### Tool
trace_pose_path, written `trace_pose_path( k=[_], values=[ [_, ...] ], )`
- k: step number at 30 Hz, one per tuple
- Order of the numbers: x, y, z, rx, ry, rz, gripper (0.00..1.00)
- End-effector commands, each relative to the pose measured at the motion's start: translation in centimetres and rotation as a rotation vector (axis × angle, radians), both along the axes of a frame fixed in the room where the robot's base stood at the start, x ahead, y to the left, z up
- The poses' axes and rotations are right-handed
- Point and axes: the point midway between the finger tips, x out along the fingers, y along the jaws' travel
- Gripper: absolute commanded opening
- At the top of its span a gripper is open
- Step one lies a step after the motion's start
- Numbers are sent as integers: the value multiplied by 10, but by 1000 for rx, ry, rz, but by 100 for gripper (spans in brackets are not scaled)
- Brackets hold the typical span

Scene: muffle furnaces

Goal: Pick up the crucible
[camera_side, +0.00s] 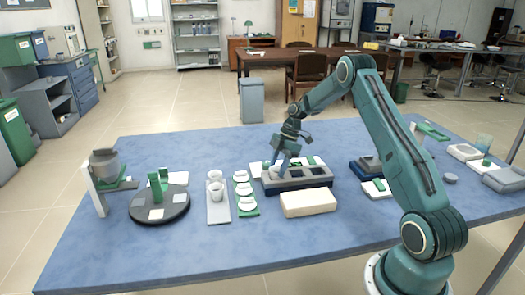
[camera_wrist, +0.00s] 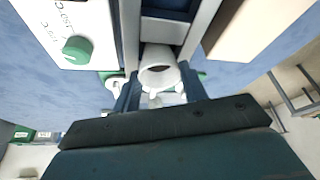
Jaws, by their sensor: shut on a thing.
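My gripper (camera_side: 281,162) points down over the left part of a grey block with dark square openings (camera_side: 305,183). In the wrist view my gripper (camera_wrist: 160,88) has a finger on each side of a white, round, hollow crucible (camera_wrist: 159,70) and is shut on it. The crucible is seen close up, with dark and grey parts of the block beyond it. In the side view I cannot clearly make out the held crucible. Other white cups (camera_side: 215,177) stand on a pale tray (camera_side: 218,216) left of the block.
A green strip with white round pieces (camera_side: 243,189) lies between the tray and the block. A cream slab (camera_side: 308,203) sits in front of the block. A black round base (camera_side: 160,207) with green uprights stands at left. The table's front left (camera_side: 130,255) is clear.

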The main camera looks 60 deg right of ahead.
Motion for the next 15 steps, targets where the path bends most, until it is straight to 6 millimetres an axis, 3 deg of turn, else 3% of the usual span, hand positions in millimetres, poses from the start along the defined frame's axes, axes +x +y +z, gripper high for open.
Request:
trace_pose_path(
  k=[8,15],
  values=[
    [0,-1,15,-2,-2,0,20],
    [0,-1,49,-2,-3,1,20]
  ],
)
